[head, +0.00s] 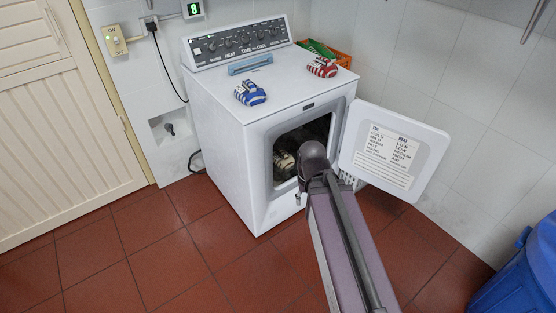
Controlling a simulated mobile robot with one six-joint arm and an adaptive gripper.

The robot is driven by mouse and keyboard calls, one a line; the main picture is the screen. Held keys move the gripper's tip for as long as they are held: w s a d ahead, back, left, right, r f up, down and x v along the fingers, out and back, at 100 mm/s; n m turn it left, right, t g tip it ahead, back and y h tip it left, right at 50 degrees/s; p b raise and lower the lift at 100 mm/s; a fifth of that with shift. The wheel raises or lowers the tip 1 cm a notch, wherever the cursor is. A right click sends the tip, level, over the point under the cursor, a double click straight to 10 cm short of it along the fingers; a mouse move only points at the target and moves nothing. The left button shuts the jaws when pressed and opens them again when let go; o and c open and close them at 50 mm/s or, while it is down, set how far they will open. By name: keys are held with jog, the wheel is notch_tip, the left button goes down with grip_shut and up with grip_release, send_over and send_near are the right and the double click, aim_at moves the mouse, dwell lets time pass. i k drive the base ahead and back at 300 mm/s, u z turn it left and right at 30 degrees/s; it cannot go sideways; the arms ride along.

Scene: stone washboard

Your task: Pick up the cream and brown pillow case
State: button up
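A cream and brown cloth bundle (284,164), which looks like the pillow case, lies inside the open drum of the white dryer (236,140). Only its left part shows at the lower left of the opening. My arm reaches up from the bottom of the picture to the dryer's opening and covers the middle and right of it. My gripper is hidden behind the end of my arm, so I cannot see its fingers or whether it touches the cloth.
The dryer door (394,150) stands open to the right, close to my arm. A blue bin (520,270) stands lower right. The tiled floor at left is clear.

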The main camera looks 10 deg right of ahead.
aim_at(283, 159)
jog(key=u, duration=0.25)
jog(key=i, duration=1)
